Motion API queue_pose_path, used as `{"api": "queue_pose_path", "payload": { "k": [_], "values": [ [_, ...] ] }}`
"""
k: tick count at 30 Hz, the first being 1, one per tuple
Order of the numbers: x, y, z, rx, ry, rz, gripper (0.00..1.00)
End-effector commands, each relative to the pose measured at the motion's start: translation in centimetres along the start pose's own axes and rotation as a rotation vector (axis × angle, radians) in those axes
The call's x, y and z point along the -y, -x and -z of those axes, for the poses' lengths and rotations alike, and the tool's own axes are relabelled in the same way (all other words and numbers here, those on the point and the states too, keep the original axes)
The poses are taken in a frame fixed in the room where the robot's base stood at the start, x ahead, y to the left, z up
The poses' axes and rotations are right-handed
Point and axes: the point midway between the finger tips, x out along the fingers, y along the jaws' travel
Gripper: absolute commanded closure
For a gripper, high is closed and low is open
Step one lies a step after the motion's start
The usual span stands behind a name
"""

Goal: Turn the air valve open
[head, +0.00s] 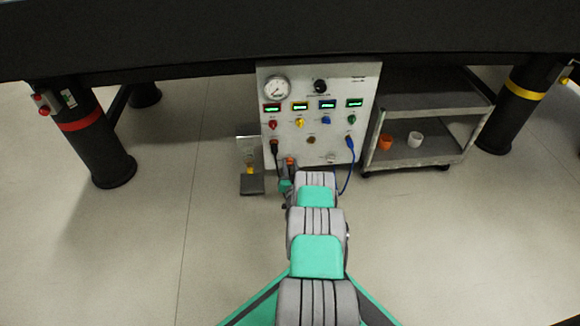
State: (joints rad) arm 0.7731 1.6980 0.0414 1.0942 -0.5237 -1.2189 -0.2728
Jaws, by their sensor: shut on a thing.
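A pale upright control panel (339,119) stands under the dark bench. A small orange-red part (290,160) shows low on its left side, right at my gripper; it looks like the air valve's handle. My gripper (288,168) is at the panel's lower left, small and partly hidden behind my own arm. It appears shut on this handle. How far the handle is turned cannot be made out.
A pressure gauge (277,88), lit displays and coloured knobs fill the panel's upper part. A blue cable (350,170) hangs at its right. A small stand (251,184) is on the left. A grey cart (418,153) with cups is on the right. Open floor lies on both sides.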

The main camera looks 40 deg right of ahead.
Motion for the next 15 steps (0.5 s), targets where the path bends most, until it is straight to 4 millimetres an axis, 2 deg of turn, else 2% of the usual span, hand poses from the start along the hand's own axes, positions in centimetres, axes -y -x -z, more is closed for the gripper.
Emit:
{"api": "queue_pose_path", "payload": {
  "k": [8, 15],
  "values": [
    [-0.01, 0.03, -0.04, 0.001, -0.017, 0.000, 1.00],
    [-0.02, -0.02, -0.02, 0.000, -0.114, 0.000, 1.00]
  ]
}}
